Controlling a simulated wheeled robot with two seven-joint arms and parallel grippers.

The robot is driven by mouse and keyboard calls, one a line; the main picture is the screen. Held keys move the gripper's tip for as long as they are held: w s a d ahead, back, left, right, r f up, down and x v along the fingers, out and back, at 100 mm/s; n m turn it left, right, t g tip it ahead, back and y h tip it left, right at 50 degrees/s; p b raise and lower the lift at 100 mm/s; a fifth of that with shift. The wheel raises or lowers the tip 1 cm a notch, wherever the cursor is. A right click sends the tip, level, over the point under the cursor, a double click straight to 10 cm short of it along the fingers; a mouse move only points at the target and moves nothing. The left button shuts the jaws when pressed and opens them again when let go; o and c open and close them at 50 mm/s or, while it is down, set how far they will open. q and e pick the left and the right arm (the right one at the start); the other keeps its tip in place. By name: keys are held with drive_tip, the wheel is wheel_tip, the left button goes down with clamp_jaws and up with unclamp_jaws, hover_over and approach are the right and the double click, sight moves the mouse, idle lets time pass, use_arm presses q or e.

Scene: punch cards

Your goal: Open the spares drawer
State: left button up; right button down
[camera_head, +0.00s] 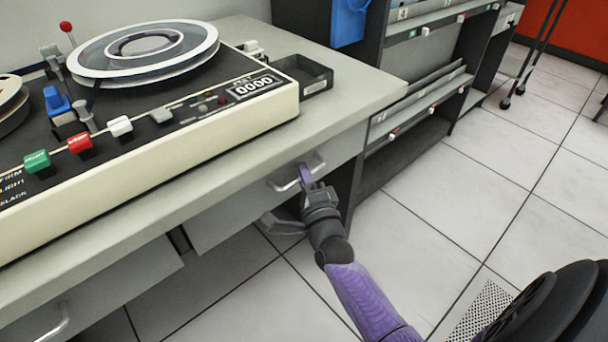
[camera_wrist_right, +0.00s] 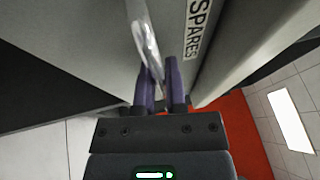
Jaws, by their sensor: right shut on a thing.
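The spares drawer (camera_head: 240,201) is a grey front under the desk top, with its SPARES label (camera_wrist_right: 199,22) showing in the right wrist view. Its metal bar handle (camera_head: 284,186) also shows in the right wrist view (camera_wrist_right: 143,38). My right gripper (camera_head: 305,175) has its purple fingers on the right part of this handle. In the right wrist view the fingers (camera_wrist_right: 160,75) are closed around the bar. The gripper hides part of the drawer front, and I cannot tell from these frames how far out the drawer stands. My left gripper is not in view.
A tape machine (camera_head: 150,135) with reels, coloured switches and a counter stands on the desk (camera_head: 350,90). A black tray (camera_head: 305,75) sits behind its corner. Another handle (camera_head: 55,322) is at lower left. Shelving (camera_head: 420,105) stands to the right.

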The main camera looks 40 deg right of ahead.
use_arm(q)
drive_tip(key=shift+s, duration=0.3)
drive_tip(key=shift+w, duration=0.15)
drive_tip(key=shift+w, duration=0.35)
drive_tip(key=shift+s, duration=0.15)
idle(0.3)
